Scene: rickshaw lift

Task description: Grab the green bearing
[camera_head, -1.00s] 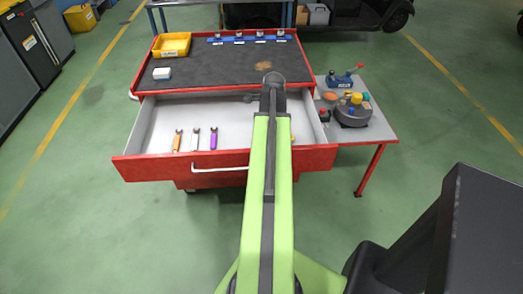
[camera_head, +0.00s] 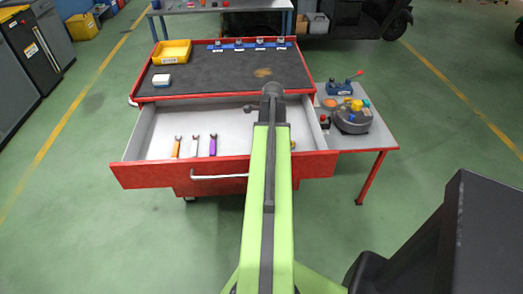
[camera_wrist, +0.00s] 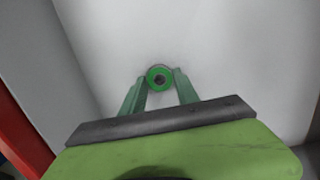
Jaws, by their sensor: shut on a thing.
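The green bearing (camera_wrist: 159,78) is a small ring with a dark centre. In the wrist view it sits between the tips of my gripper (camera_wrist: 160,84), which is shut on it. The pale floor of the open drawer (camera_wrist: 215,50) lies behind it. In the head view my arm reaches over the red drawer (camera_head: 150,175) and hides the bearing and my fingertips.
Orange, white and purple wrenches (camera_head: 194,146) lie in the drawer, left of my arm. The cart top (camera_head: 220,70) holds a yellow bin (camera_head: 171,51), a white block (camera_head: 161,80) and a blue rack (camera_head: 250,44). A side table (camera_head: 370,140) at right carries a round dark device (camera_head: 352,120).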

